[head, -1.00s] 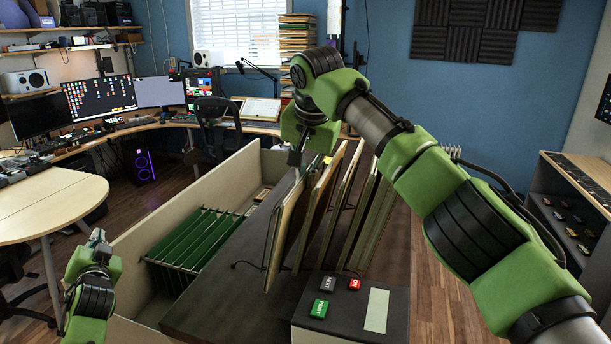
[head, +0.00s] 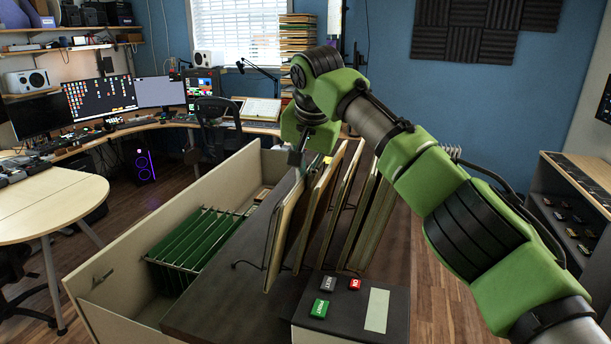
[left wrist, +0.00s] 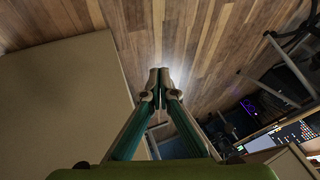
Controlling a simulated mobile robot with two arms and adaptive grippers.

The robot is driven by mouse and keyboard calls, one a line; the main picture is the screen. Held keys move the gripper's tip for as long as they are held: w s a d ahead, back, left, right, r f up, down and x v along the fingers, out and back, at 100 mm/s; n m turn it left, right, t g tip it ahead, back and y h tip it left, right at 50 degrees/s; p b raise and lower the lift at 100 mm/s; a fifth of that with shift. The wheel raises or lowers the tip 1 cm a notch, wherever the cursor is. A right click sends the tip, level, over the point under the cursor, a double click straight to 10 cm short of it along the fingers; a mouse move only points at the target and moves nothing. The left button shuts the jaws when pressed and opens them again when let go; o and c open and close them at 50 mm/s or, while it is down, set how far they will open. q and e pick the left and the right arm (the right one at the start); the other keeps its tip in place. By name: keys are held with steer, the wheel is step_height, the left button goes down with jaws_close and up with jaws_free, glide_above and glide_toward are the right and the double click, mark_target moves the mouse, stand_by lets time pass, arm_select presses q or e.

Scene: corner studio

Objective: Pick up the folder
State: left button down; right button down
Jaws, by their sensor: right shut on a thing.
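Several tan folders stand upright and tilted in a wire rack on the dark top. The leftmost folder (head: 285,225) stands nearest the green hanging files. My right gripper (head: 297,160) points down at the upper edge of the leftmost folders and is shut on a folder there. Its fingertips are small and partly hidden, so which folder edge they hold is hard to see. In the left wrist view my left gripper (left wrist: 160,76) is shut and empty, with its fingertips together above the wood floor.
An open pale box (head: 125,250) with green hanging files (head: 195,245) stands left of the dark top (head: 225,290). A control box (head: 345,310) with green, grey and red buttons sits in front of the rack. A round-edged table (head: 45,205) stands at left.

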mark_target(293, 190)
arm_select(q)
steer(key=s+d+f+g+h, duration=0.1)
steer(key=s+d+f, duration=0.2)
steer(key=s, duration=0.6)
steer(key=s+d+f+g, duration=0.2)
steer(key=s+d, duration=0.5)
steer(key=s, duration=0.3)
steer(key=s+d+f+n+g+h, duration=0.1)
steer(key=s+d+f, duration=0.2)
steer(key=s, duration=0.6)
steer(key=shift+s+d+f+h, duration=0.3)
steer(key=shift+s+d+f, duration=0.1)
steer(key=shift+d, duration=0.7)
arm_select(e)
steer(key=shift+r, duration=0.1)
